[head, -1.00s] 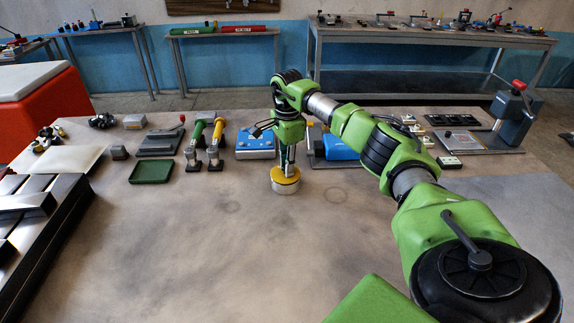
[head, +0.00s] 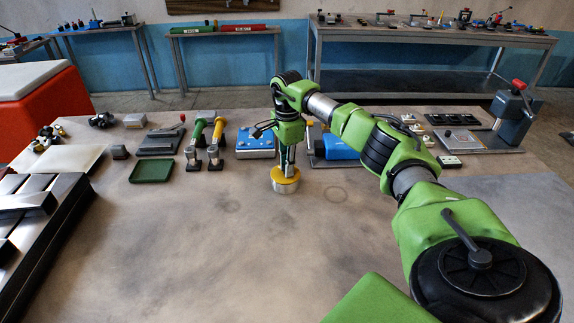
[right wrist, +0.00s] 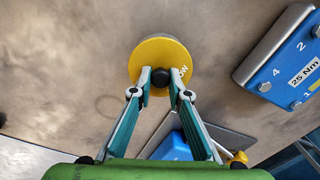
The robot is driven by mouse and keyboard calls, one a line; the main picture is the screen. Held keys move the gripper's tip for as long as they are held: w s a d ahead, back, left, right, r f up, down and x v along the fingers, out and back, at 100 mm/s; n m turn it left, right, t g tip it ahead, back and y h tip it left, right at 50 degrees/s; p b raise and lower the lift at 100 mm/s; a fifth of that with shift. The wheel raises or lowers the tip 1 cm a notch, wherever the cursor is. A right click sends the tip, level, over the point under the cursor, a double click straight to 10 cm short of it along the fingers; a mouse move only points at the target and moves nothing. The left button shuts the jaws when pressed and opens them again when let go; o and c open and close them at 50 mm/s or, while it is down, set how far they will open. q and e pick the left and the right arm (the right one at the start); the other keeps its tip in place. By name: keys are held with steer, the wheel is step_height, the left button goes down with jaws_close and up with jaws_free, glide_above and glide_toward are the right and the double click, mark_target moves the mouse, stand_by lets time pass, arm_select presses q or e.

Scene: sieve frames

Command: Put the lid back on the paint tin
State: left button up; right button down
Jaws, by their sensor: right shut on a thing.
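The paint tin (head: 285,188) is a short silvery cylinder standing upright on the table. The yellow lid (head: 278,174) is at its top, with the tin's wall showing directly below; I cannot tell whether it is fully seated. My right gripper (head: 289,174) points down over the lid. In the right wrist view, the two fingers (right wrist: 160,82) are closed on the dark knob (right wrist: 160,77) of the lid (right wrist: 158,52). My left gripper is not in view.
A blue box (head: 255,143) and a dark plate with a blue block (head: 340,147) stand just behind the tin. A green tray (head: 152,171) and yellow and green-handled tools (head: 216,140) are to the left. The table (head: 220,250) in front is clear.

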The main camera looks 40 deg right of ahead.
stand_by(0.3)
steer(key=c, duration=1.8)
jaws_free()
steer(key=shift+c, duration=0.2)
steer(key=o, duration=0.5)
steer(key=shift+r, duration=0.1)
steer(key=shift+r+p, duration=2.7)
steer(key=shift+r, duration=0.7)
jaws_close()
